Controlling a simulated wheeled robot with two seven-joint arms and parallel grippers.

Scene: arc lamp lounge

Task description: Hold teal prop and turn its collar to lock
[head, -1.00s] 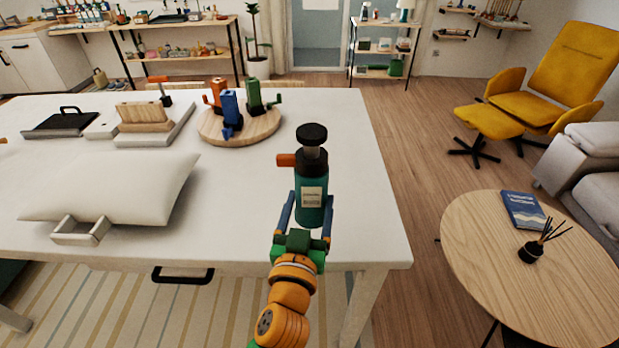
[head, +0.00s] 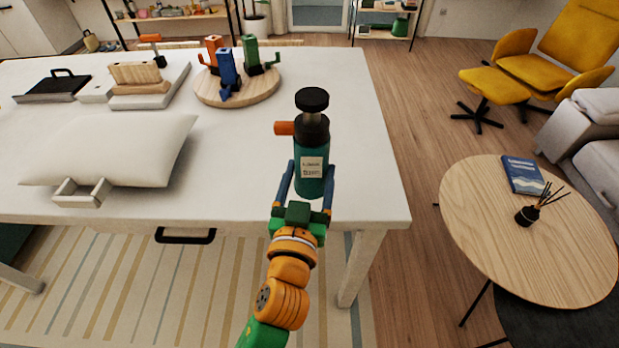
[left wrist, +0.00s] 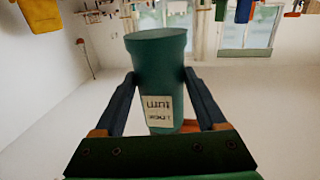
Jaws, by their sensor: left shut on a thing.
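The teal prop (head: 309,178) stands upright near the right front of the white table. It has a pale label, a dark collar (head: 312,127) with an orange lever (head: 284,128) pointing left, and a black round knob (head: 312,99) on a grey stem. My left gripper (head: 309,190) is shut on the prop's teal body, one blue finger on each side. In the left wrist view the teal body (left wrist: 160,75) sits between the fingers with its label towards the camera; the collar is not visible there. My right gripper is not in view.
The white table (head: 240,160) holds a round wooden board (head: 262,92) with orange, blue and green props, a white cushion (head: 115,150) and a small tray (head: 82,192). A round wooden table (head: 480,220) stands to the right. The tabletop around the prop is clear.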

